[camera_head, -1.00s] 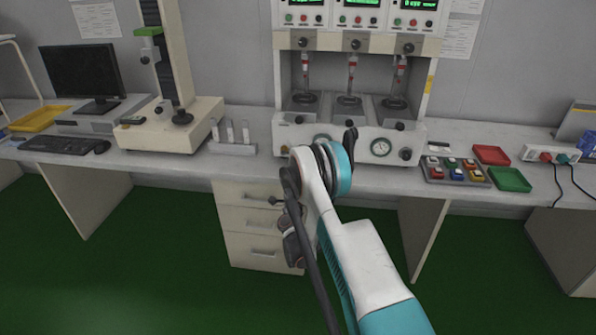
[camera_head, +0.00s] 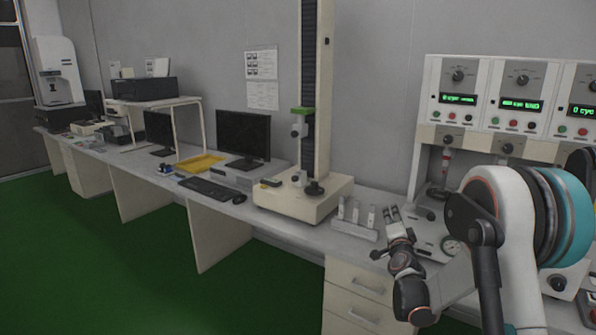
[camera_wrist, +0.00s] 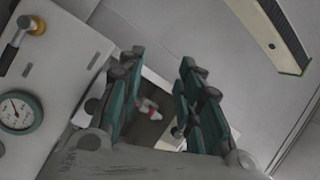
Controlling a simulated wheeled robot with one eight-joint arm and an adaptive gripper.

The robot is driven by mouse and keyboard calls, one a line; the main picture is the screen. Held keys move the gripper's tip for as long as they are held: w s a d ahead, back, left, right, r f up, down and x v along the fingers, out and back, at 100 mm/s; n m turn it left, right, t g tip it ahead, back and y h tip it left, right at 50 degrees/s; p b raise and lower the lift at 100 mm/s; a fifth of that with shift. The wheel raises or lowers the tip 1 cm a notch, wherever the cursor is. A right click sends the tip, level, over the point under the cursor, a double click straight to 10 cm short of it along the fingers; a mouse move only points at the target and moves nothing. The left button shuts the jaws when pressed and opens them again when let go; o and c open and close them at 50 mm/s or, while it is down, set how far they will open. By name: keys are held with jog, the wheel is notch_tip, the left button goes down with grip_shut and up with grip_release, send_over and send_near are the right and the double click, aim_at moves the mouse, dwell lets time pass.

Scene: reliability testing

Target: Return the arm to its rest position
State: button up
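My arm (camera_head: 515,230) is bent at the right of the head view, in front of the white test machine. My gripper (camera_head: 391,213) points up and away over the bench, near the rack of pale tubes (camera_head: 355,226) and the machine's front. In the wrist view my gripper's (camera_wrist: 160,66) two green-and-grey fingers stand apart. A small red and white part (camera_wrist: 148,108) shows in the gap, seemingly beyond the fingers and not held.
The test machine (camera_head: 432,135) with green displays stands close behind my arm; its gauge (camera_wrist: 18,111) shows in the wrist view. A tall column tester (camera_head: 306,203), monitor (camera_head: 243,135), keyboard (camera_head: 206,190) and yellow tray (camera_head: 201,163) stand left. The green floor (camera_head: 120,280) is clear.

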jog(key=s+a+r+n+g+y, duration=0.2)
jog(key=s+a+r+n, duration=0.35)
jog(key=s, duration=0.35)
jog(key=s+a+r+n+g+y, duration=0.2)
jog(key=s+a+r+n+g, duration=0.25)
jog(key=s, duration=0.55)
jog(key=s+f+n+g, duration=0.2)
jog(key=s+f, duration=0.1)
jog(key=s, duration=1.2)
jog(key=s+f+n+g+h, duration=0.1)
jog(key=s+f, duration=0.3)
jog(key=s, duration=1.1)
jog(key=shift+s+a+f+n+g, duration=0.15)
jog(key=shift+s+a+n+g, duration=0.2)
jog(key=shift+n+g, duration=0.55)
